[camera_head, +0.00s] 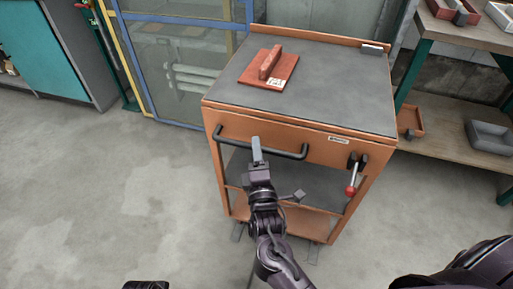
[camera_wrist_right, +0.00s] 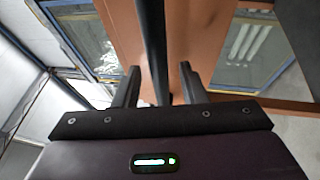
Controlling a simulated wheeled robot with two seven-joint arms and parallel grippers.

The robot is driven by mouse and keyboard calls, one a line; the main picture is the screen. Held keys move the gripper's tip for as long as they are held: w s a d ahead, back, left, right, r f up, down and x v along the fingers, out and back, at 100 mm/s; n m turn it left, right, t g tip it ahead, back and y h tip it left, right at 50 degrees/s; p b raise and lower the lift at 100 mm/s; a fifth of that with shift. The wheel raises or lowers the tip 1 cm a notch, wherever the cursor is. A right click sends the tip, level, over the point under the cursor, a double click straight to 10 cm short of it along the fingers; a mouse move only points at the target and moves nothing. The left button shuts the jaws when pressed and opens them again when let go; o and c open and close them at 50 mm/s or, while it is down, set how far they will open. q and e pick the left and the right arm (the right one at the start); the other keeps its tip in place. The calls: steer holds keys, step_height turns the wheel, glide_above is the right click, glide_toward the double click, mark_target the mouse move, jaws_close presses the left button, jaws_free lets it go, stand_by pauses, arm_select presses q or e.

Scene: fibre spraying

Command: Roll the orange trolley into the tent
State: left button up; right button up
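The orange trolley (camera_head: 325,147) stands in the middle of the head view, with a grey top, lower shelves and a dark bar handle (camera_head: 285,151) on its front. My right gripper (camera_head: 257,152) is at the left part of this handle. In the right wrist view the handle bar (camera_wrist_right: 152,40) runs between the two fingers (camera_wrist_right: 160,88), with gaps showing on both sides, so the gripper is open around it. A blue-and-yellow framed enclosure with clear panels (camera_head: 196,55), possibly the tent, stands behind the trolley to the left.
A red-brown block with a handle (camera_head: 269,69) lies on the trolley top. A red-knobbed lever (camera_head: 353,176) is on the trolley's front right. A shelf bench (camera_head: 470,35) with trays stands close on the right. A teal cabinet (camera_head: 45,50) is far left. The left floor is clear.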

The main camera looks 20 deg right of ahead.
steer(key=shift+w+d+r, duration=0.1)
steer(key=shift+w, duration=0.55)
jaws_close()
steer(key=shift+w, duration=0.1)
